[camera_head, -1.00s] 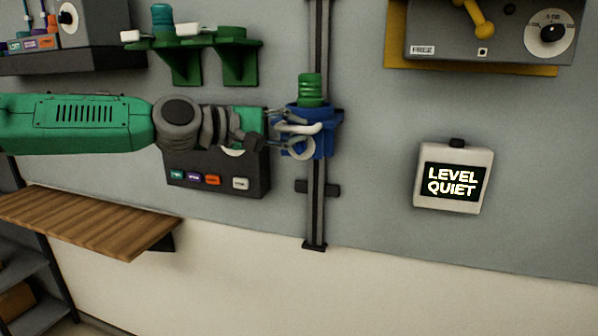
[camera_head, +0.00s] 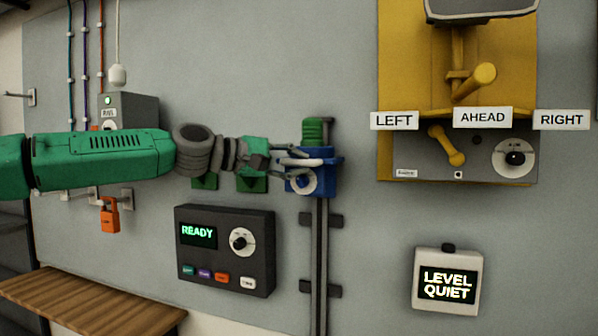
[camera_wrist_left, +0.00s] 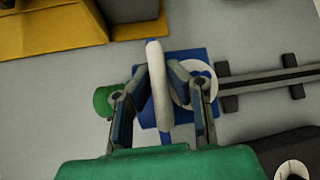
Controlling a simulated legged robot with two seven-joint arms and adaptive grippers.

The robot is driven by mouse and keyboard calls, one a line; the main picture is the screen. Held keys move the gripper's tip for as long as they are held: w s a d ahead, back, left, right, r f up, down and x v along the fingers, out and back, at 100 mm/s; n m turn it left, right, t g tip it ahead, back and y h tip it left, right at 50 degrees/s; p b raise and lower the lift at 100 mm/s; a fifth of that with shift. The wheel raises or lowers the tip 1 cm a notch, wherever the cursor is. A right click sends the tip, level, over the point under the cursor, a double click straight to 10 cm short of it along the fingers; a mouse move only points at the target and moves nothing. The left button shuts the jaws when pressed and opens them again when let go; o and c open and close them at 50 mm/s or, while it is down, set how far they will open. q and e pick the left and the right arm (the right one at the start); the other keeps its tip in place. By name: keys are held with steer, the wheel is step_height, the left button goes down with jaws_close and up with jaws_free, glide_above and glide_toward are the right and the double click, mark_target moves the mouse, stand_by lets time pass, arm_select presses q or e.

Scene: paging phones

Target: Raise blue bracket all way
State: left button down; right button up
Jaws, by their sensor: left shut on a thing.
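The blue bracket (camera_head: 322,183) sits on a dark vertical rail (camera_head: 319,255) on the wall, at the upper end of the rail that I can see. A green ribbed cylinder (camera_head: 315,131) stands on top of it. My left gripper (camera_head: 305,160) comes in from the left and is shut on the bracket's white handle (camera_wrist_left: 158,85). In the left wrist view the handle lies between the two fingers (camera_wrist_left: 160,88), with the blue bracket (camera_wrist_left: 203,58) behind them. My right gripper is not in view.
A dark box reading READY (camera_head: 225,250) is left of the rail, below my arm. A screen reading LEVEL QUIET (camera_head: 447,282) is to the right. A yellow panel (camera_head: 400,60) with a lever is at upper right. A wooden shelf (camera_head: 90,300) is at lower left.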

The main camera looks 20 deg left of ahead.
arm_select(q)
steer(key=shift+r, duration=0.3)
steer(key=c, duration=1.5)
jaws_free()
steer(key=shift+s, duration=0.1)
steer(key=shift+c, duration=0.2)
steer(key=shift+s, duration=0.15)
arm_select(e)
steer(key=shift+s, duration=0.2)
arm_select(q)
steer(key=shift+a+f, duration=0.1)
steer(key=shift+a, duration=0.05)
steer(key=v, duration=1.2)
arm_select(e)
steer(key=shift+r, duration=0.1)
